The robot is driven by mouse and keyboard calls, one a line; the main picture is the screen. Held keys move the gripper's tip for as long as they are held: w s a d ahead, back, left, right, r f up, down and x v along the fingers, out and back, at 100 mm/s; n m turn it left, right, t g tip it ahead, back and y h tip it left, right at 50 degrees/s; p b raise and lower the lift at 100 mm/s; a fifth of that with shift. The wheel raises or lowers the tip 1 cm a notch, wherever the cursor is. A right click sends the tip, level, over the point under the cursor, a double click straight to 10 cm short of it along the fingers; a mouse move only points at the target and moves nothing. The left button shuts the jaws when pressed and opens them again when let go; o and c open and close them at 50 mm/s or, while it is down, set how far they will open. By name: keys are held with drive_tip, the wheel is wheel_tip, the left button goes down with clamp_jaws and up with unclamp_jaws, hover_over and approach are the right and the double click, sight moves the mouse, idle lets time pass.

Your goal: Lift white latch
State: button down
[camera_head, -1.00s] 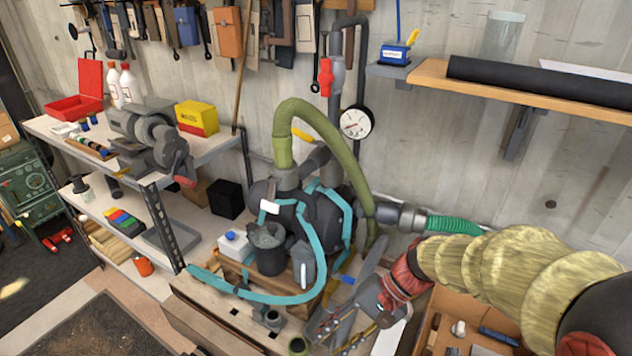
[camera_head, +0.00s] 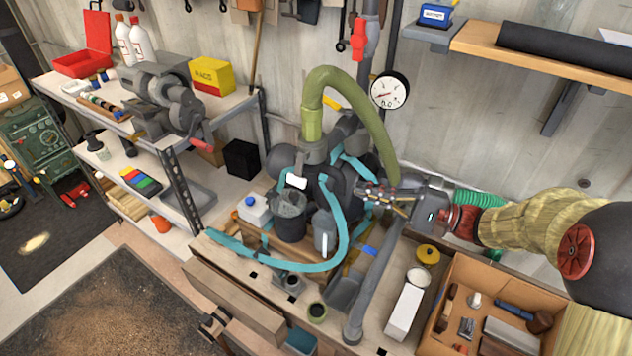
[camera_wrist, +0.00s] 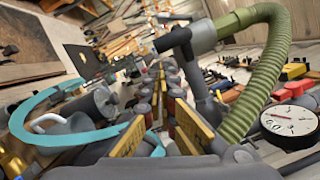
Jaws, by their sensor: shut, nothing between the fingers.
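A small white piece (camera_head: 296,181), perhaps the white latch, sits on the upper front of the dark round machine (camera_head: 283,163) in the head view. It is too small to be sure. My gripper (camera_head: 366,191) reaches in from the right and ends beside the machine's right side, to the right of the white piece and apart from it. In the wrist view my gripper (camera_wrist: 160,82) points forward with its fingers shut and empty. I cannot make out the white piece there.
A green ribbed hose (camera_head: 385,125) arches over the machine, close to my gripper. A teal strap (camera_head: 343,235) loops in front. A gauge (camera_head: 390,91) is on the pipe behind. A cardboard box (camera_head: 447,290) of tools stands at the lower right.

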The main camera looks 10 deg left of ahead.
sight(299, 169)
drive_tip(key=s+a+r, duration=0.1)
drive_tip(key=a+r, duration=0.1)
drive_tip(key=a, duration=0.9)
drive_tip(key=shift+s+a+r, duration=0.15)
drive_tip(key=shift+s+r, duration=0.05)
drive_tip(key=shift+s, duration=0.2)
